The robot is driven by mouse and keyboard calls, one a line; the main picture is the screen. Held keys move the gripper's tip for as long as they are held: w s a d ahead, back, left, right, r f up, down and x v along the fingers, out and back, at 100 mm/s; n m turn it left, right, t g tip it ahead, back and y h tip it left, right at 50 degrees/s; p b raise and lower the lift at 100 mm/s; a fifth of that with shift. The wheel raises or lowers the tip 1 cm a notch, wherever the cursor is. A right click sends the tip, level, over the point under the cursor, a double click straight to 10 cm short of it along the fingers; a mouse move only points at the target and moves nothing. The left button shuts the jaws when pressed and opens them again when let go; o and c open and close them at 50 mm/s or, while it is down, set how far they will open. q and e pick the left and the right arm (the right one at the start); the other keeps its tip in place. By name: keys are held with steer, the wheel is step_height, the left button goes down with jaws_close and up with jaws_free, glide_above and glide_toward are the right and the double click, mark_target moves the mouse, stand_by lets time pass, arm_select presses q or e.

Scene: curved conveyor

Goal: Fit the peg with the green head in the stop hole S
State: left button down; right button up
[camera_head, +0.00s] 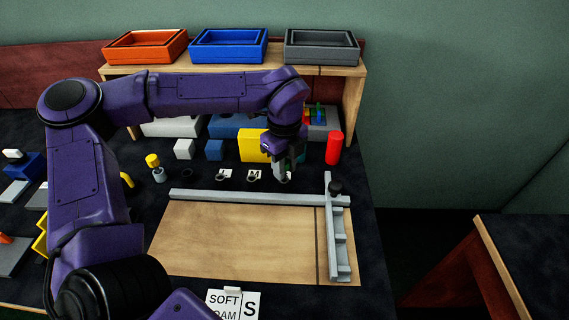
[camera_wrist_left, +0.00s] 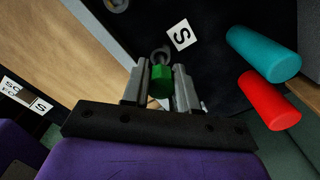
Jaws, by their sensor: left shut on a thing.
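My left gripper (camera_head: 283,168) is low over the dark table, behind the long grey rail. In the left wrist view its two fingers (camera_wrist_left: 160,84) are shut on the green head of the peg (camera_wrist_left: 161,80). The peg's lower part is hidden below the head. A grey ring (camera_wrist_left: 160,54) shows just beyond the green head, beside a white label marked S (camera_wrist_left: 181,35). I cannot tell whether the peg's tip is in the ring's hole or above it. My right gripper is not in view.
A red cylinder (camera_head: 334,148) and a teal cylinder (camera_wrist_left: 263,53) stand near the gripper. Trays (camera_head: 228,45) stand on the back shelf.

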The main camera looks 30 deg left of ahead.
arm_select(q)
steer(key=shift+f+b, duration=0.45)
steer(key=shift+f, duration=0.25)
steer(key=c, duration=0.8)
jaws_free()
step_height(320, 180, up, 11)
steer(key=shift+f+p, duration=0.15)
steer(key=shift+p, duration=0.3)
